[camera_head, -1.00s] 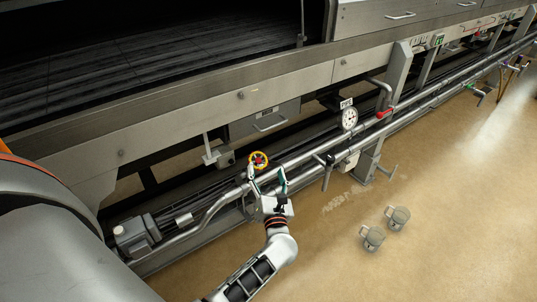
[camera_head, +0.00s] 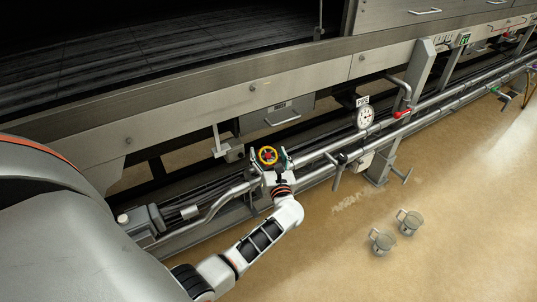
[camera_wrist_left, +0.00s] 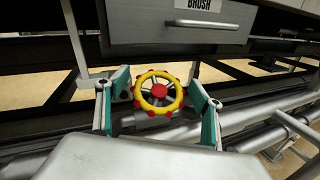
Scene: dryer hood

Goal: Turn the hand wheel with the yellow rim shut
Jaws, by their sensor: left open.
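The hand wheel (camera_head: 268,156) has a yellow rim with red knobs and a red hub. It sits on the pipe at the front of the machine. In the left wrist view the wheel (camera_wrist_left: 158,92) is seen face on, between the two fingers. My left gripper (camera_head: 269,160) is open, with one finger on each side of the wheel. In the left wrist view the gripper (camera_wrist_left: 160,105) shows a gap between each finger and the rim. Whether the fingertips reach level with the rim is hard to tell. My right gripper is out of view.
Long steel pipes (camera_head: 318,154) run along the machine. A dial gauge (camera_head: 365,118) and a red-handled valve (camera_head: 401,114) stand to the right. A drawer labelled BRUSH (camera_wrist_left: 190,25) is above the wheel. Two clear jugs (camera_head: 383,241) stand on open floor.

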